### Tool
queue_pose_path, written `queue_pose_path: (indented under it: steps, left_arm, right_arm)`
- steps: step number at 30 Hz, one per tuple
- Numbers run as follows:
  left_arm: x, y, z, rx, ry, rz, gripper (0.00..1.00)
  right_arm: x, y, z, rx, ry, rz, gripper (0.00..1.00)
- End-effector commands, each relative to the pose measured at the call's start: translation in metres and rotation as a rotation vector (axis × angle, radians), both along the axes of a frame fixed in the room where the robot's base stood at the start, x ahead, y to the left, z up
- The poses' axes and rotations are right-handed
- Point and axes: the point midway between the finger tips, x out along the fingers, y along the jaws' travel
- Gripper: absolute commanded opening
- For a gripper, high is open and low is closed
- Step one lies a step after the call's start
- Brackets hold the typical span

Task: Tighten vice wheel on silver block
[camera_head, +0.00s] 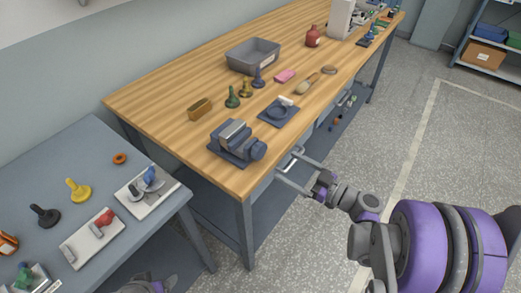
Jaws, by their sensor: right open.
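A small blue-grey vice (228,156) stands on the near end of the wooden workbench. A silver block (234,131) sits at its jaws; I cannot tell how tightly it is held. The vice wheel (259,150) is a round blue-grey part on the vice's right side, facing the bench's front edge. My right gripper (290,165) is open and empty, its two fingers spread beside the bench's front edge, to the right of the wheel and apart from it.
The wooden workbench (160,105) also carries a grey bin (252,55), a brown brush block (200,109), several coloured bobbin-like pieces and a dark tray (279,112) near the vice. A lower grey table (90,150) with several parts stands at left. The floor at right is clear.

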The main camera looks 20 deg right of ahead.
Motion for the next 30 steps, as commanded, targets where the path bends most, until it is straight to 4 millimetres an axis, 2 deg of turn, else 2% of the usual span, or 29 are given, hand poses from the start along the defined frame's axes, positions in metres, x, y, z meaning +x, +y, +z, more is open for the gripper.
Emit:
queue_pose_path:
  steps: [9, 15, 27, 28, 30]
  left_arm:
    - [0.001, 0.000, 0.007, 0.000, -0.003, 0.000, 0.77]
    - [0.002, 0.000, 0.010, 0.000, -0.004, 0.000, 0.77]
    - [0.002, 0.000, 0.010, 0.000, -0.004, 0.000, 0.77]
    - [0.002, 0.000, 0.010, 0.000, -0.004, 0.000, 0.77]
    - [0.002, 0.000, 0.010, 0.000, -0.004, 0.000, 0.77]
  right_arm:
    - [0.048, 0.038, 0.001, 0.002, 0.001, 0.006, 1.00]
    - [0.069, 0.054, 0.001, 0.003, 0.001, 0.003, 1.00]
    - [0.076, 0.060, 0.000, 0.002, 0.002, 0.001, 1.00]
    - [0.076, 0.060, 0.000, 0.002, 0.002, 0.002, 0.98]
    - [0.076, 0.060, 0.000, 0.002, 0.002, 0.002, 0.86]
